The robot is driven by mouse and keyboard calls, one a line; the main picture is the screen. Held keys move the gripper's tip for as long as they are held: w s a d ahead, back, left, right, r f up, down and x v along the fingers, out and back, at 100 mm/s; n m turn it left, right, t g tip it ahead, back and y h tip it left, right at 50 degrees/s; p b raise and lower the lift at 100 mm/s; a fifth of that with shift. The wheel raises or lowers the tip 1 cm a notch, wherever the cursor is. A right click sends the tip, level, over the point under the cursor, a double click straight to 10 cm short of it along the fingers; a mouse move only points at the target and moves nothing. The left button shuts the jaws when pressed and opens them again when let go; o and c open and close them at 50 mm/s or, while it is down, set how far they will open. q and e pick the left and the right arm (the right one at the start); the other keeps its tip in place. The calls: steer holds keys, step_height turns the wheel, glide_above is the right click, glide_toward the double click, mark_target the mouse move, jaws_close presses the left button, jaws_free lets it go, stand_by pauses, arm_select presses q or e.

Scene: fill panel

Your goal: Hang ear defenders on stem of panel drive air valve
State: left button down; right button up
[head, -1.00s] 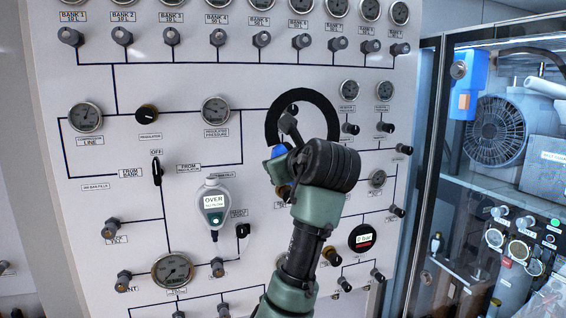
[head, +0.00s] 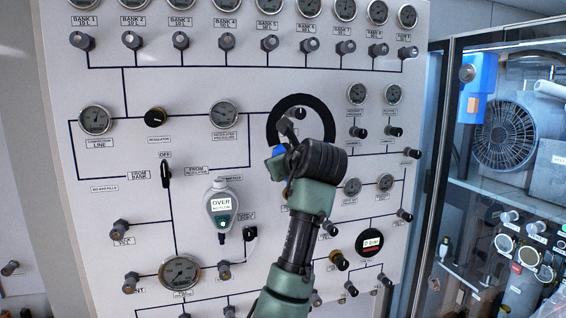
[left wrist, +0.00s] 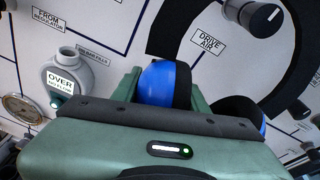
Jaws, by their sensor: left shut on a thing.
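The ear defenders are a black headband (head: 302,101) with blue cups; one blue cup (head: 279,150) shows in the head view. My left gripper (head: 285,153) is shut on them in front of the panel. In the left wrist view one blue cup (left wrist: 160,80) sits between my gripper fingers (left wrist: 162,92), and part of the other cup (left wrist: 240,108) shows to the right. The panel drive air valve (left wrist: 252,13), above its label, appears inside the headband arc; it also shows in the head view (head: 298,113). I cannot tell whether the band touches the stem. My right gripper is not in view.
The white panel (head: 110,190) carries gauges, knobs and valves all around. A grey OVER gauge unit (head: 221,206) hangs left of my arm. Knobs (head: 361,131) protrude to the right of the headband. A glass-fronted cabinet (head: 432,170) stands at the right.

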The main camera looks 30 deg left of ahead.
arm_select(q)
steer(key=shift+x, duration=2.1)
steer(key=shift+f, duration=0.1)
steer(key=c, duration=0.7)
jaws_free()
steer(key=shift+s, duration=0.1)
steer(key=shift+d+f, duration=0.1)
